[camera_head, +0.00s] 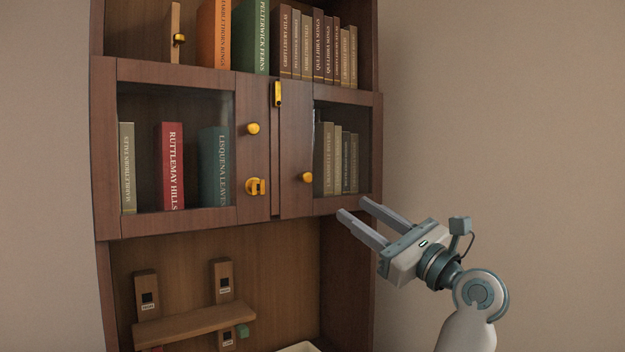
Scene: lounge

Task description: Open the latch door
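A dark wooden cabinet has two glazed doors side by side. The left door (177,222) has a round yellow knob (253,129) and, below it, a yellow latch (256,186) near its right edge. The right door (297,135) has a yellow knob (307,177) low on its left frame. A narrow upright yellow fitting (278,94) sits at the top where the doors meet. Both doors look closed.
Books stand behind the glass, including a red book (172,165), and on the shelf above. Below the doors is an open niche with a small wooden rack (195,325) and part of a pale object (298,347). Bare wall is at right.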

